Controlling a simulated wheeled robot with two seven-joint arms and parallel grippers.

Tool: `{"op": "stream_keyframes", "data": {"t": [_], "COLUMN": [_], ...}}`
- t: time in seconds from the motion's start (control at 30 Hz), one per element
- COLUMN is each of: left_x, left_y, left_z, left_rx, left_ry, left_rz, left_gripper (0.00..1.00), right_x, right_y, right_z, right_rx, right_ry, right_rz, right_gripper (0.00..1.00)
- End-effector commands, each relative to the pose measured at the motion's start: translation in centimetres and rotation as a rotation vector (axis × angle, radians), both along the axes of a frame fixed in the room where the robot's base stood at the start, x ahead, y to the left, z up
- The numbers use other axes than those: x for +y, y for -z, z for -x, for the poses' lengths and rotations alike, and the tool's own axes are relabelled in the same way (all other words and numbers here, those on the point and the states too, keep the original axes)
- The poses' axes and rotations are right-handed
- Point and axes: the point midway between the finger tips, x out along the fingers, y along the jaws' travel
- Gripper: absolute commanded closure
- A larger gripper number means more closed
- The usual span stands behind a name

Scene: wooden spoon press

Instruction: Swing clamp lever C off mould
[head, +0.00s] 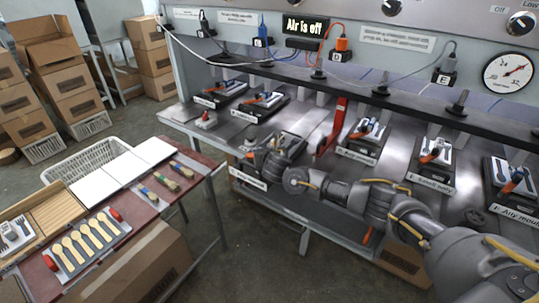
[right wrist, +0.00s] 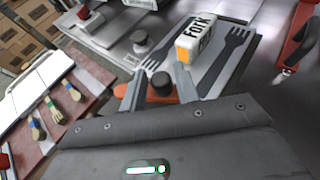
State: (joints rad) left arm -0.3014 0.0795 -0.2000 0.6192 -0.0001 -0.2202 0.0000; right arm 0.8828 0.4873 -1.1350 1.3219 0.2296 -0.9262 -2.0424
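My right gripper (head: 256,160) is low over the front of the press table; its arm comes in from the right. In the right wrist view its two fingers (right wrist: 158,86) stand apart, one on each side of a short black cylinder (right wrist: 161,86). An orange lever bar (right wrist: 125,91) lies beneath them; I cannot tell whether the fingers touch it. Just beyond is a mould plate (right wrist: 232,72) with dark fork shapes and a block marked "fork" (right wrist: 196,38). My gripper and arm hide much of this mould in the head view. My left gripper is not in view.
A red upright bracket (head: 331,126) stands just right of my gripper. More moulds with orange levers (head: 362,140) line the table. A sign reads "Air is off" (head: 304,26).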

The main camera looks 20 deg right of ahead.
Motion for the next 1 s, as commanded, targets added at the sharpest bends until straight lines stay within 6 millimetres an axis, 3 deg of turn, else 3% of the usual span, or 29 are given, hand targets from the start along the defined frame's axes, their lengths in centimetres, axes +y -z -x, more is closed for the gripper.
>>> {"op": "stream_keyframes", "data": {"t": [0.5, 0.7, 1.0], "left_x": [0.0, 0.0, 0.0], "left_y": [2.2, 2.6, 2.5], "left_z": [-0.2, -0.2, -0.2], "left_rx": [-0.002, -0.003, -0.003], "left_ry": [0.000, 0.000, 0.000], "left_rz": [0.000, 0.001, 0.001], "left_gripper": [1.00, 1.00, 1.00], "right_x": [1.6, 1.9, 1.9], "right_y": [-2.9, -3.6, -3.7], "right_z": [7.4, 8.7, 8.9], "right_rx": [-0.001, 0.001, 0.002], "right_ry": [-0.004, -0.003, -0.002], "right_rz": [0.001, 0.001, 0.001], "right_gripper": [0.69, 0.69, 0.69]}}
